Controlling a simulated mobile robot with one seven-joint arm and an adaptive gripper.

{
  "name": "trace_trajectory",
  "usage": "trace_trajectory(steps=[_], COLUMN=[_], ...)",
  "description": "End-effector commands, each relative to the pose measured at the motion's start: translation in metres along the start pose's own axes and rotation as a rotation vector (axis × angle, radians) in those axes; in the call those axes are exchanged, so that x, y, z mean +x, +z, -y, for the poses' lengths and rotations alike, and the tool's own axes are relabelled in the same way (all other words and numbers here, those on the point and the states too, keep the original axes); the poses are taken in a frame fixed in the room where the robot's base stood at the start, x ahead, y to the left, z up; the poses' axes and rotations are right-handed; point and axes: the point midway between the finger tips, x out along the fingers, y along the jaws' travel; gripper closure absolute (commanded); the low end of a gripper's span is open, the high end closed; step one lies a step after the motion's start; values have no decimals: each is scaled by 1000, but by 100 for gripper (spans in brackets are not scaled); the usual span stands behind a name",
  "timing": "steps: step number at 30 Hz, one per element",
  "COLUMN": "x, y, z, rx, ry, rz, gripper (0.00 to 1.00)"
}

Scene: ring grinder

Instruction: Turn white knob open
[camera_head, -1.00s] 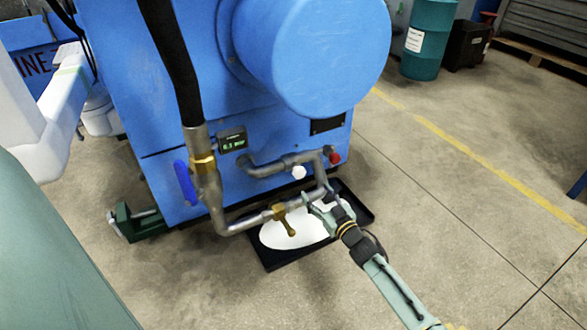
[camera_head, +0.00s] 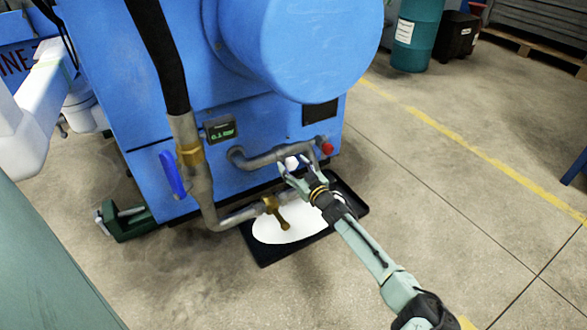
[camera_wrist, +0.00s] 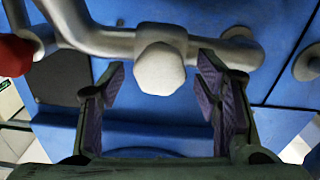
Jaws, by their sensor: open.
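The white knob (camera_head: 291,162) sits on the grey pipework at the front of the blue machine. In the wrist view the white knob (camera_wrist: 160,69) is large, with a faceted, rounded front. My gripper (camera_head: 294,169) is open just in front of the knob in the head view and partly covers it. In the wrist view the fingers of my gripper (camera_wrist: 160,88) stand apart, with purple ridged pads, one on each side of the knob's lower part. No contact is visible between pads and knob.
A red knob (camera_head: 327,148) is close to the right; it also shows in the wrist view (camera_wrist: 14,55). A brass valve (camera_head: 275,206) and a blue lever (camera_head: 172,174) are left of my gripper. A black tray (camera_head: 263,257) with white liquid lies below.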

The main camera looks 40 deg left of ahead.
Motion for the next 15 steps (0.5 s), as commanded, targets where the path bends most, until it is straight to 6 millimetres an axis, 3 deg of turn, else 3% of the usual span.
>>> trace_trajectory(steps=[9, 15], x=[3, 3], y=[0, 0], z=[0, 0], rx=[0, 0], ry=[0, 0], rz=[0, 0], gripper=[42, 55])
